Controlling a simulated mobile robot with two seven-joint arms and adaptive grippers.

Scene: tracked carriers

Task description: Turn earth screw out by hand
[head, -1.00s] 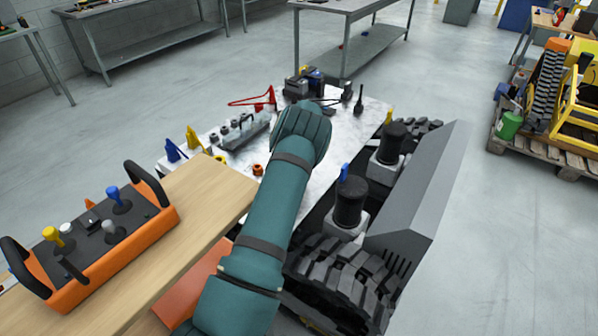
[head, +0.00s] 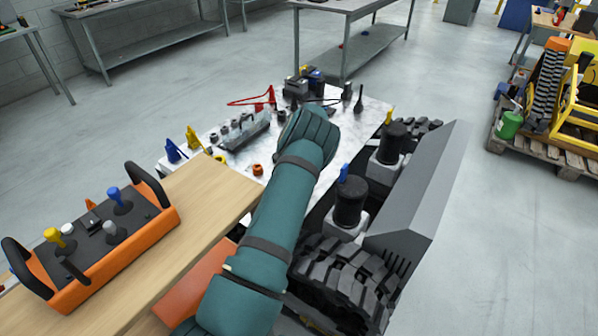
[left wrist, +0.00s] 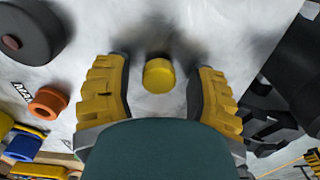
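In the left wrist view, a round yellow knob (left wrist: 158,76) stands over a pale, scuffed surface; it is probably the earth screw. My left gripper (left wrist: 160,64) has its two yellow ridged fingers apart, one on each side of the knob. A gap shows between the knob and each finger, and nothing is gripped. In the head view, my teal-sleeved left arm reaches over the pale worktop (head: 222,181), and its covered end hides the gripper and the knob. My right gripper is in neither view.
A tracked carrier (head: 425,215) with black cylinders stands right of the arm. An orange remote control (head: 160,229) lies on the wooden board at left. An orange ring (head: 257,169), a grey block with fittings (head: 240,133), coloured clamps and a dark box (head: 297,85) lie on the worktop.

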